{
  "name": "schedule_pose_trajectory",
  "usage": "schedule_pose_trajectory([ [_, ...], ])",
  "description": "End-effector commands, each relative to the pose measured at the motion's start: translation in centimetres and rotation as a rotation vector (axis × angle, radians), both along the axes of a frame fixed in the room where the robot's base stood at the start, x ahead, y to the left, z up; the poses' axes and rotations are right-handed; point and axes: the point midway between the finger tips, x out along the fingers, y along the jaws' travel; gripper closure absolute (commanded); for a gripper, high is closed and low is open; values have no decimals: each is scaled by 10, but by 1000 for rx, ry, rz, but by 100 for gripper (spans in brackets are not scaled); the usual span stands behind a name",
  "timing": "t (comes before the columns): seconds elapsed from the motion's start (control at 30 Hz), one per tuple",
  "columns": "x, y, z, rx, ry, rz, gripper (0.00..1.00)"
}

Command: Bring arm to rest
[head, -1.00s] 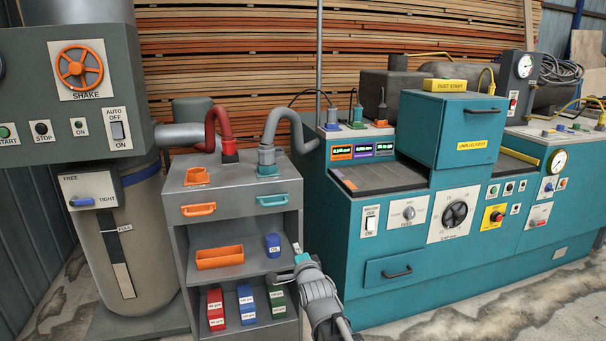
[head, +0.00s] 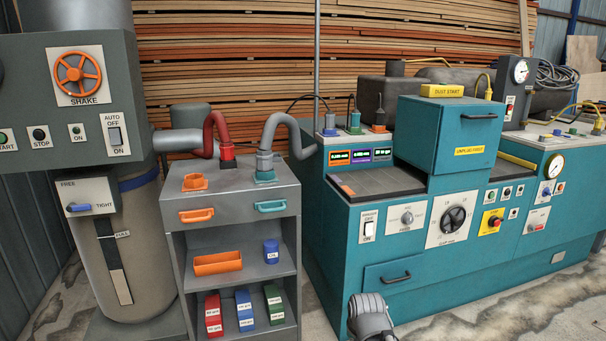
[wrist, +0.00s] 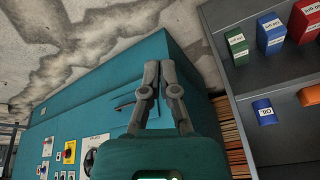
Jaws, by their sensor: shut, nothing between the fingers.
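In the wrist view my gripper (wrist: 160,66) has its two grey fingers together with nothing between them. Behind the fingers, in that view, is the side and front of the teal machine (wrist: 85,75). In the head view only a grey part of my arm shows at the bottom, in front of the teal machine (head: 335,245); the fingers are out of sight there. The grey shelf cart (head: 240,213) stands to the left of the arm, apart from it.
The cart holds an orange tray (head: 218,263), a blue oil can (head: 271,251) and red, blue and green boxes (head: 245,309) on its shelves. A grey dust collector (head: 135,240) stands at the left. Bare concrete floor (head: 520,310) lies in front of the teal machine.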

Motion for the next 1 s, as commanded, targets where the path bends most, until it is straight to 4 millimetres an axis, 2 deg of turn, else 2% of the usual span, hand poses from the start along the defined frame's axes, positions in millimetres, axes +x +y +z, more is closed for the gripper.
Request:
schedule_pose_trajectory([
  [0.2, -35, -17, -7, -42, 161, 113, 100],
  [0.5, -70, -31, -10, -55, 322, 233, 100],
  [0.87, -70, -31, 25, -56, 322, 235, 100],
  [1.0, -69, -31, 43, -56, 321, 234, 100],
])
